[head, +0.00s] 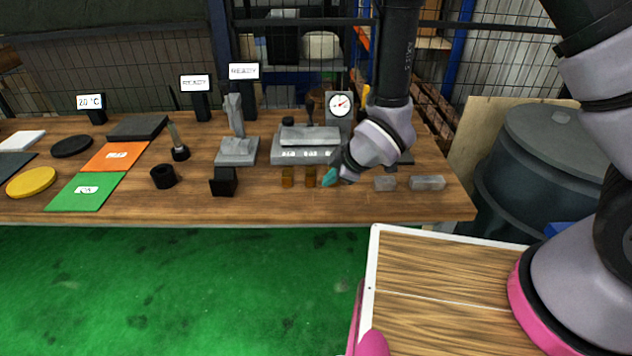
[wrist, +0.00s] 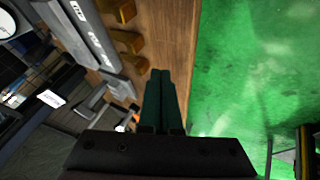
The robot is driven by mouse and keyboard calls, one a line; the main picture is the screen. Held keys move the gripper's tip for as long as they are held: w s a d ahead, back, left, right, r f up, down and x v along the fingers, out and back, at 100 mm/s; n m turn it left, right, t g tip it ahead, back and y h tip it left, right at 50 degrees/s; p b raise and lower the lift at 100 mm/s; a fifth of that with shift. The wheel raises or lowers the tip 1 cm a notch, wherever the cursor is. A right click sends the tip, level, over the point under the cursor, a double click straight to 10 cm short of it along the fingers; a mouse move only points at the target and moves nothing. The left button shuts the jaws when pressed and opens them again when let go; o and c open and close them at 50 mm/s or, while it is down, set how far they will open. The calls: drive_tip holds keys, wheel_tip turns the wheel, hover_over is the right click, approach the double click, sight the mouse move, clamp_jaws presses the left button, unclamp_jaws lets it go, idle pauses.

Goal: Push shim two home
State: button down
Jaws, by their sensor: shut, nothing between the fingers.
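My gripper (head: 328,178) is shut and empty, its teal fingers together and angled down just right of two small amber-brown blocks. These look like the shims: one at the left (head: 287,177) and one closer to the fingers (head: 311,176). They stand in front of the grey fixture (head: 290,156) with dark marks on its face. The wrist view shows several such blocks in a row, the nearest (wrist: 135,63) close to the fingertips (wrist: 160,73). I cannot tell whether they touch. The numbers are too small to tell which is shim two. My wrist hides the fixture's right end.
A dial gauge (head: 340,104) stands behind the fixture. Two grey blocks (head: 385,183) (head: 428,183) lie to the right. A black block (head: 224,182) and black ring (head: 163,176) stand to the left. The bench's front edge is close, with green floor beyond.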

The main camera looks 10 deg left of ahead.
sight(314, 169)
drive_tip(key=shift+a+f, duration=0.1)
drive_tip(key=shift+f, duration=0.05)
drive_tip(key=x, duration=0.9)
drive_tip(key=w, duration=0.2)
drive_tip(key=w+a, duration=0.1)
drive_tip(key=shift+w+f, duration=0.15)
drive_tip(key=shift+f, duration=0.1)
drive_tip(key=shift+w+a, duration=0.2)
drive_tip(key=shift+w, duration=0.3)
drive_tip(key=shift+w+a, duration=0.2)
drive_tip(key=shift+w, duration=0.65)
drive_tip(key=shift+w+a, duration=0.15)
drive_tip(key=shift+w, duration=0.7)
drive_tip(key=shift+w+a, duration=0.2)
drive_tip(key=shift+w, duration=0.6)
